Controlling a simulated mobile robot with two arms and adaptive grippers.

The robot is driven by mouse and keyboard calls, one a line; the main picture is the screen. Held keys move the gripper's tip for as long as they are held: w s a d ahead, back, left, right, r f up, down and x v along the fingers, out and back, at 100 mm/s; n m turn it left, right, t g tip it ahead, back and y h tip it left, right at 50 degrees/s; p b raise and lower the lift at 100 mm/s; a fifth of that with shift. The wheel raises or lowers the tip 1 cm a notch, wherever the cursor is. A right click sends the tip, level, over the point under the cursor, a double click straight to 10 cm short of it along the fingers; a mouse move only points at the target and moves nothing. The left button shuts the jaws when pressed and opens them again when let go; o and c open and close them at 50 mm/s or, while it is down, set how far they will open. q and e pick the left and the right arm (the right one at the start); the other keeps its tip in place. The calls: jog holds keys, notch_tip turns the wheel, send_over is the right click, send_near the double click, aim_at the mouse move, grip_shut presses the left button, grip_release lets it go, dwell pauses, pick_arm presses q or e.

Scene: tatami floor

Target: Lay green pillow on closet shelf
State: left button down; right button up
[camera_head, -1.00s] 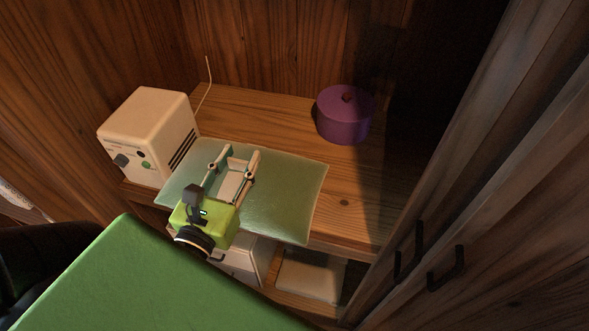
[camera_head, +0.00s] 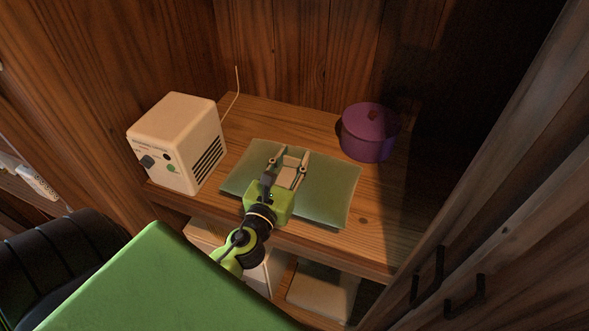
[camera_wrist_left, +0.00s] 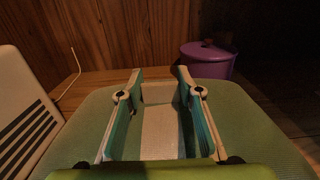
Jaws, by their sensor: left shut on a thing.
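The green pillow (camera_head: 333,192) is flat over the wooden closet shelf (camera_head: 385,230), between the white box-shaped device and the purple pot. I cannot tell whether its whole underside touches the boards. My left gripper (camera_head: 290,160) reaches in over the pillow's front edge and is shut on the pillow, its fingers pointing to the back wall. In the left wrist view, the pillow (camera_wrist_left: 253,128) spreads out on both sides of the fingers. My right gripper is not in view.
A white device (camera_head: 180,135) with knobs stands left of the pillow. A purple lidded pot (camera_head: 368,135) stands behind it to the right. A brown door with dark handles (camera_head: 465,295) stands at the right. Pale items (camera_head: 322,292) sit on the level below.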

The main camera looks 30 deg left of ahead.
aim_at(294, 169)
pick_arm(q)
jog(key=shift+w+f, duration=0.25)
jog(key=shift+w+f+b, duration=0.2)
jog(key=shift+f+b, duration=0.9)
jog(key=shift+f, duration=0.55)
jog(key=shift+f, duration=0.2)
jog(key=c, duration=1.4)
grip_release()
jog(key=shift+s, duration=0.1)
jog(key=shift+c, duration=0.2)
